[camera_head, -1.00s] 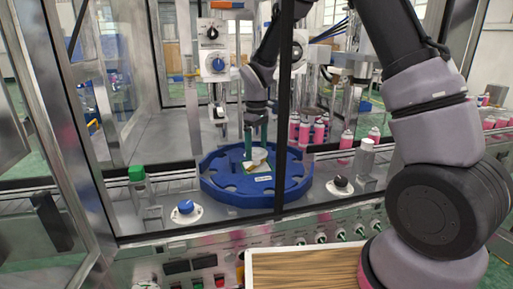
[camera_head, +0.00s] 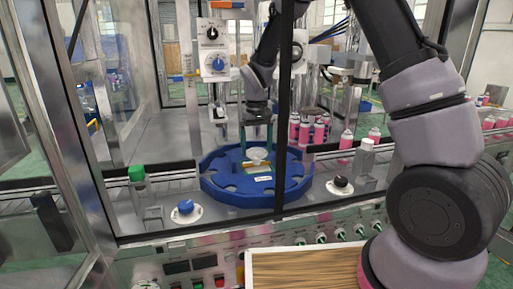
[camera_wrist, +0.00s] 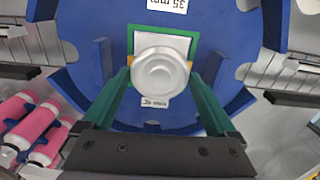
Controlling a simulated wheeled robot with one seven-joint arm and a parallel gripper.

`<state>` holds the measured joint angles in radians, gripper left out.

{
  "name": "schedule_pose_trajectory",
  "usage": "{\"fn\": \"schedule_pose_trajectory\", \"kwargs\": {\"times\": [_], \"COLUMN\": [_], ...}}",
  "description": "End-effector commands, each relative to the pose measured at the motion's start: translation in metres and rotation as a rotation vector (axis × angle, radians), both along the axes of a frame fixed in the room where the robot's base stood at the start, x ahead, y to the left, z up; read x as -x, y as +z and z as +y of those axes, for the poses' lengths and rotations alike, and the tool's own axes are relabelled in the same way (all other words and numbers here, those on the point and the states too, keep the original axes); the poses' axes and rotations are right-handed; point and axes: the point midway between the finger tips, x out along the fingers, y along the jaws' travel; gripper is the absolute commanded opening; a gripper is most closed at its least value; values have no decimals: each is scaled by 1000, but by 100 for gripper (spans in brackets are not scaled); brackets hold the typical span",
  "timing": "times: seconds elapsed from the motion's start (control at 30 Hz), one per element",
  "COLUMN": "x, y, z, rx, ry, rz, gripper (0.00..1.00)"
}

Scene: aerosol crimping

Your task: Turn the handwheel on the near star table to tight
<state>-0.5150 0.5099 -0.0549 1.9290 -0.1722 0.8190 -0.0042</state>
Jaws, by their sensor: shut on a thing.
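The near star table (camera_head: 215,182) is a blue round disc with notches around its rim. The handwheel (camera_head: 258,155) is a pale round knob at its middle, above a plate with a green and yellow edge. In the wrist view the handwheel (camera_wrist: 160,72) is a silvery disc between my gripper's (camera_wrist: 160,80) two green fingers. My gripper (camera_head: 256,148) points down from above, shut on the handwheel with one finger on each side. The exact finger contact is partly hidden by the wheel's rim.
A dark upright frame post (camera_head: 283,110) stands just right of my gripper. Pink cans (camera_head: 305,130) stand behind right. A blue knob (camera_head: 186,207), a black knob (camera_head: 341,182) and a green-capped post (camera_head: 137,175) sit around the table. A tray (camera_head: 310,268) is in front.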

Motion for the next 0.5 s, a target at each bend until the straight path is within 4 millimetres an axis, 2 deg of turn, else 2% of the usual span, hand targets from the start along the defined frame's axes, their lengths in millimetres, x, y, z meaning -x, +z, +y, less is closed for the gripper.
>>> {"fn": "schedule_pose_trajectory", "kwargs": {"times": [0.5], "x": [0], "y": [0], "z": [0], "rx": [-1], "ry": [-44], "rz": [-1], "gripper": [37]}}
